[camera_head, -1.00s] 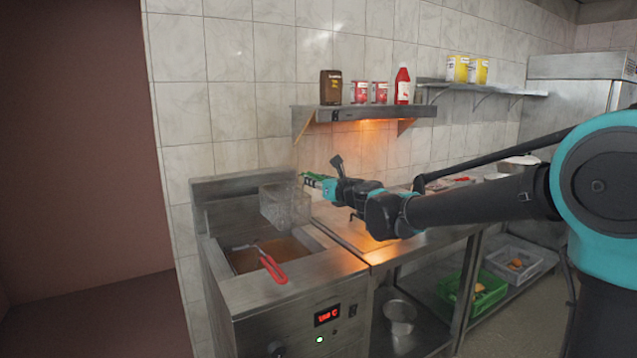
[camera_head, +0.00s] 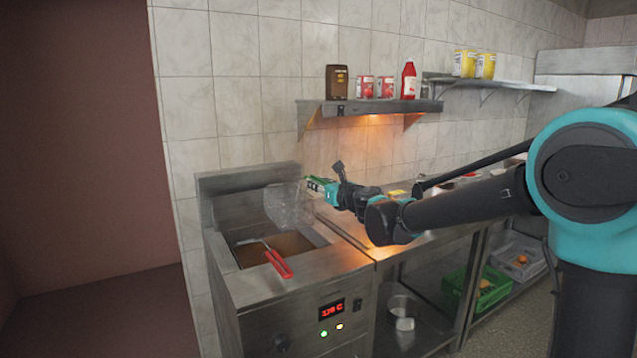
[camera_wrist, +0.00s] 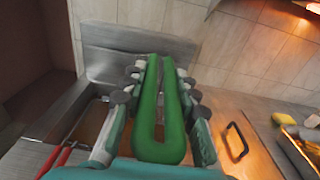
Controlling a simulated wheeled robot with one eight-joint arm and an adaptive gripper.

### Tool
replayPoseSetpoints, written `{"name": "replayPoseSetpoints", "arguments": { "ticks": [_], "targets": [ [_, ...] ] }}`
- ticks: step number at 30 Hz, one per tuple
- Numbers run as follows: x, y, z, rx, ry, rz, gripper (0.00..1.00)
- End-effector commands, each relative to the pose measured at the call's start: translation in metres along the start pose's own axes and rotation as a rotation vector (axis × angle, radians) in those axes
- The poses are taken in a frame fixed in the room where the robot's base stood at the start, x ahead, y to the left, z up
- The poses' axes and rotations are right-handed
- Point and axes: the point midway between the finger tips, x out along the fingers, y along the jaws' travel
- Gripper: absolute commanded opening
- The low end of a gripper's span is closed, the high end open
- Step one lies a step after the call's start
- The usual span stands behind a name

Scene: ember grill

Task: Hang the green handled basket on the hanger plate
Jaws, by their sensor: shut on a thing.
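My gripper (camera_head: 318,186) is shut on the green handle (camera_wrist: 160,120) of the wire basket, with a finger on each side of the handle in the wrist view. The basket's pale mesh body (camera_head: 287,206) hangs in the air over the back right of the fryer. The upright steel plate at the fryer's back, which looks like the hanger plate (camera_head: 235,180), stands behind and left of the basket; it also shows in the wrist view (camera_wrist: 125,55). I cannot tell whether basket and plate touch. The mesh is not clear in the wrist view.
A red-handled basket (camera_head: 278,263) sits in the fryer's oil well (camera_head: 290,243). A steel counter (camera_head: 345,222) adjoins on the right. A shelf (camera_head: 375,106) with bottles and cans hangs above. A green crate (camera_head: 488,288) and a steel pot (camera_head: 403,312) are below.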

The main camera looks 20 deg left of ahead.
Motion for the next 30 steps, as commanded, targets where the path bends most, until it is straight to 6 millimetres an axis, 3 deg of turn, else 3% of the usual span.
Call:
{"name": "replayPoseSetpoints", "arguments": {
  "ticks": [21, 22, 27, 30],
  "targets": [
    [0.0003, -0.0002, -0.0076, 0.0, 0.0, 0.0, 0.0],
    [0.0002, -0.0002, -0.0075, 0.0, 0.0, 0.0, 0.31],
    [0.0003, -0.0001, -0.0073, 0.0, 0.0, 0.0, 0.53],
    [0.0003, -0.0001, -0.0073, 0.0, 0.0, 0.0, 0.53]
  ]
}}
